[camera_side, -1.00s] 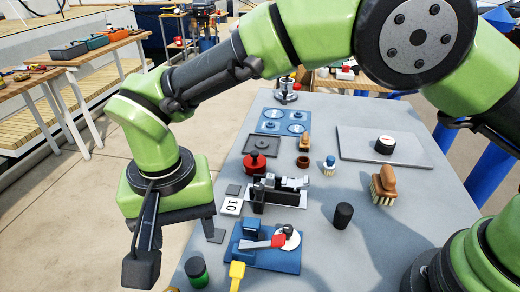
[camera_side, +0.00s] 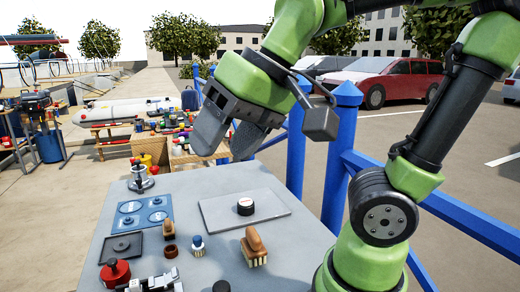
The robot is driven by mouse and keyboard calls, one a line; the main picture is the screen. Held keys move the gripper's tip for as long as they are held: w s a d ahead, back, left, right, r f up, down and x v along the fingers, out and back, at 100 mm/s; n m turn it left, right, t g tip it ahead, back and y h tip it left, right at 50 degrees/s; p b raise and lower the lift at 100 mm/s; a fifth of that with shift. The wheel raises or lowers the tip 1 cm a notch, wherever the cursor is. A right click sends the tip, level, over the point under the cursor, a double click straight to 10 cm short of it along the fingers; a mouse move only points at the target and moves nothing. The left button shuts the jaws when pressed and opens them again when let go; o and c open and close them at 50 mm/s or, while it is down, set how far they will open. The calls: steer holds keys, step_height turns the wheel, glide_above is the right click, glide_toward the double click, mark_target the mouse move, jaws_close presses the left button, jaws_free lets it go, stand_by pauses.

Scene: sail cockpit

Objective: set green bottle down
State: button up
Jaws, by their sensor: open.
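My gripper (camera_side: 222,152) is open, with its two dark grey fingers pointing down and a gap between them. I see nothing held in it. It is above the far part of the grey table (camera_side: 213,268), over the back edge in the picture. The green bottle is not in view now. The near part of the table is cut off by the bottom of the picture.
Blue posts (camera_side: 338,160) stand right.

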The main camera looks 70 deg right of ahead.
steer(key=shift+t, duration=0.7)
steer(key=s, duration=0.1)
steer(key=s+d+f, duration=0.1)
steer(key=s, duration=0.1)
steer(key=s+d, duration=0.1)
steer(key=shift+s+f, duration=0.15)
steer(key=shift+f, duration=0.15)
